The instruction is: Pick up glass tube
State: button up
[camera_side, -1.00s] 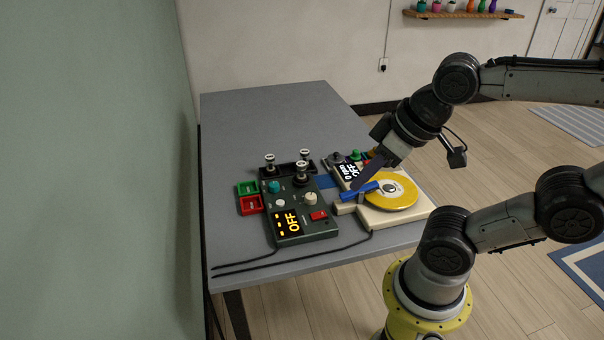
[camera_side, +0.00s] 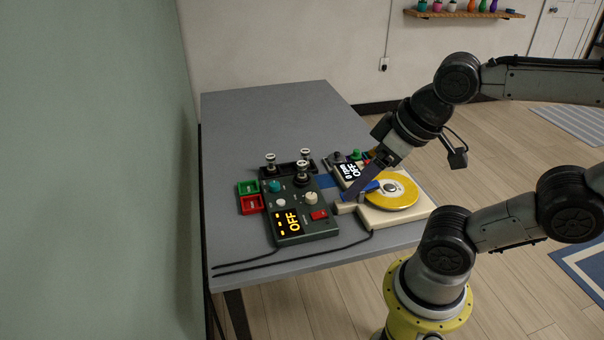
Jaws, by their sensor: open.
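I cannot make out a clearly glass tube. Whether the finger touches the bar cannot be told.
The dark box (camera_side: 330,231) shows OFF. Green (camera_side: 246,187) and red (camera_side: 251,205) trays sit at its left. Black cables cross the front left. The grey table (camera_side: 260,115) is clear at the back.

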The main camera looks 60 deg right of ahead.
jog(key=w+d+r+m, duration=0.3)
jog(key=w+r+m, duration=0.4)
jog(key=w+r, duration=0.3)
jog(key=m+g, duration=0.6)
jog(key=m, duration=0.2)
send_over(302, 163)
notch_tip(302, 163, down, 22)
jog(key=r, duration=0.1)
notch_tip(302, 163, down, 7)
jog(key=shift+w+f, duration=0.1)
jog(key=shift+f, duration=3.1)
grip_shut()
